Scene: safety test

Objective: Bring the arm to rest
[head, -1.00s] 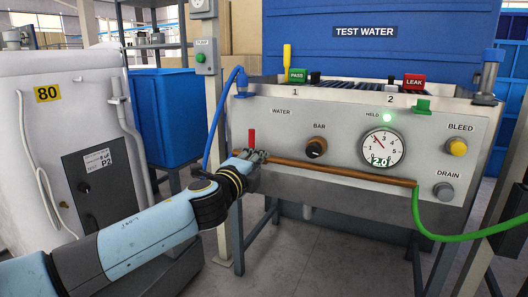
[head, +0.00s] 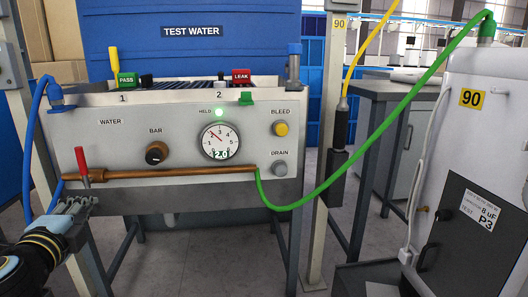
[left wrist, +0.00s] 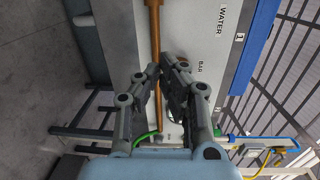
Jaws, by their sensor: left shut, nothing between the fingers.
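My left gripper (head: 84,204) is at the lower left of the head view, just below the red lever (head: 82,162) and the left end of the copper pipe (head: 160,173). It is shut and holds nothing. In the left wrist view my left gripper (left wrist: 160,72) points at the bench front, with the copper pipe (left wrist: 156,35) running behind its fingertips. I see no contact with the bench. The test bench (head: 110,140) shows a pressure gauge (head: 219,141) reading 2.0 and a lit green HELD light (head: 220,112). My right gripper is not in view.
A green hose (head: 345,170) runs from the pipe's right end to a white unit (head: 462,140) tagged 90. A blue hose (head: 30,140) hangs close to my left gripper. A grey post (head: 328,150) stands right of the bench. Open floor (head: 225,260) lies in front.

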